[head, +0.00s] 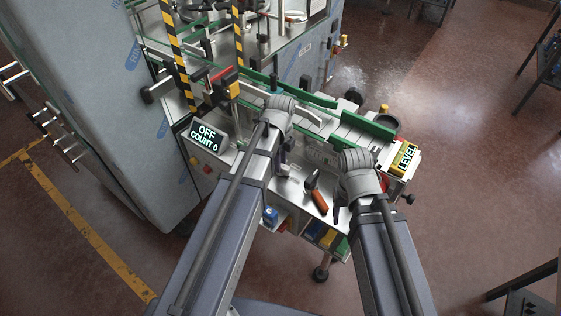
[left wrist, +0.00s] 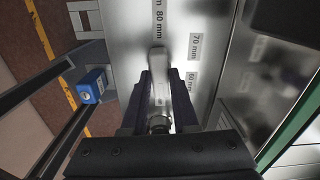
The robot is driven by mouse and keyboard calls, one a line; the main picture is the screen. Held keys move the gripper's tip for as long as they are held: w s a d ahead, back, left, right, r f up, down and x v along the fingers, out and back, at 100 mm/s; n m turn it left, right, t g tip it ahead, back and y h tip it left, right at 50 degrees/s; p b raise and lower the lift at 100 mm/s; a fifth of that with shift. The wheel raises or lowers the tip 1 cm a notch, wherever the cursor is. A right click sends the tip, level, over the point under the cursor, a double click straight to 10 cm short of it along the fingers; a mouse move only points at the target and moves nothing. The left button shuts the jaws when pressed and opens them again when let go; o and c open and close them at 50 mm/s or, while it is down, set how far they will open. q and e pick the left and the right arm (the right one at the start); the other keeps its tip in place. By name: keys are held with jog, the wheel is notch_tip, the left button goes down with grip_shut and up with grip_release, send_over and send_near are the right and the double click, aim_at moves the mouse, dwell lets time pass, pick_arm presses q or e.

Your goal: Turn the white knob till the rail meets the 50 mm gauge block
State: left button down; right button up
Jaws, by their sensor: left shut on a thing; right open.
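My left gripper (left wrist: 162,88) is shut on a pale, round-ended piece, which I take to be the white knob (left wrist: 158,62). A round metal part shows at its near end, low between the fingers. In the head view my left gripper (head: 286,150) is mostly hidden by its own wrist, and the knob cannot be made out. Green guide rails (head: 370,128) run along the conveyor beyond both wrists. The steel plate (left wrist: 215,30) carries 60, 70 and 80 mm labels. I cannot pick out the 50 mm gauge block. My right gripper (head: 338,212) is open, largely hidden below its wrist.
A display (head: 207,137) reads "OFF COUNT 0". An orange-handled tool (head: 318,198) lies between my arms. A blue box (left wrist: 92,85) sits beside the plate.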

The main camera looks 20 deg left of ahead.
pick_arm(q)
jog(key=c, duration=0.7)
grip_release()
pick_arm(e)
jog(key=shift+r, duration=0.1)
pick_arm(q)
notch_tip(320, 180, up, 8)
jog(key=p, duration=0.8)
pick_arm(e)
notch_tip(320, 180, up, 8)
pick_arm(q)
jog(key=shift+f, duration=0.1)
pick_arm(e)
jog(key=shift+f, duration=0.2)
